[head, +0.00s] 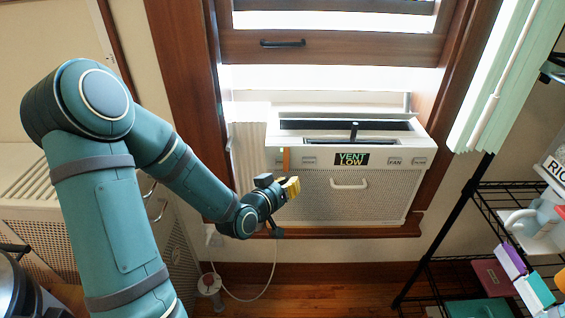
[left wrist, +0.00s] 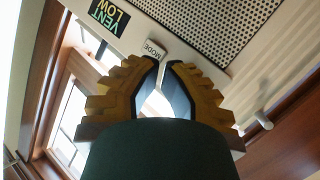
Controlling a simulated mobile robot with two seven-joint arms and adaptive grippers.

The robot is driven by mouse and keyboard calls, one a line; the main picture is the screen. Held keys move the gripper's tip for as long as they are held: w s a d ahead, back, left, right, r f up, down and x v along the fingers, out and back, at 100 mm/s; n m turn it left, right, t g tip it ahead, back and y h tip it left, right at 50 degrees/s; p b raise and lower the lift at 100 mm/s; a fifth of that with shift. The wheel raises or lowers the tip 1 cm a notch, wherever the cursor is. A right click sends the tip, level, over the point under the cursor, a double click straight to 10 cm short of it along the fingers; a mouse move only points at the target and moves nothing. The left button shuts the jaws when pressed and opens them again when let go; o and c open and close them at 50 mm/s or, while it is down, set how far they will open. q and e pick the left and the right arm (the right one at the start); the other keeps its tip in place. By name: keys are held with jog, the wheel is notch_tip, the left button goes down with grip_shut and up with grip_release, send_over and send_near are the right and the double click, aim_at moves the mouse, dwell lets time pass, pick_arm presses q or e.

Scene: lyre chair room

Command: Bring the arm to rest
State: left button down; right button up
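My left arm (head: 110,215) comes in from the left in the head view, bent at the elbow and reaching to the window unit. My left gripper (head: 291,187), with yellow stepped fingers, is in front of the lower left of the white window unit (head: 390,195). In the left wrist view the gripper (left wrist: 162,66) shows a narrow gap between its dark inner pads, with nothing held. A MODE button (left wrist: 153,48) shows just beyond the fingertips; whether they touch the unit cannot be told. My right gripper is in neither view.
The unit's display (head: 352,159) reads VENT LOW. A wooden window frame (head: 188,100) surrounds it. A black wire rack (head: 480,210) with a mug (head: 530,222) and boxes stands at the right. A perforated cabinet (head: 25,215) is behind my arm at the left.

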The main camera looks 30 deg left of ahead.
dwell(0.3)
pick_arm(q)
jog(key=s+d+f+m+g+h, duration=0.1)
jog(key=s+d+f+g, duration=0.15)
jog(key=d+f, duration=0.35)
jog(key=s+d+f+g+h, duration=0.1)
jog(key=d+f+g+h, duration=0.15)
jog(key=d+f, duration=0.35)
jog(key=s+d+f+m+g, duration=0.1)
jog(key=s+d+f+g, duration=0.3)
jog(key=s+f, duration=0.2)
jog(key=s+d+f+m+g, duration=0.1)
jog(key=s+d+f+g, duration=0.2)
jog(key=s+f, duration=0.3)
jog(key=shift+s+d+g, duration=0.35)
jog(key=shift+s+g, duration=0.15)
jog(key=shift+g, duration=0.3)
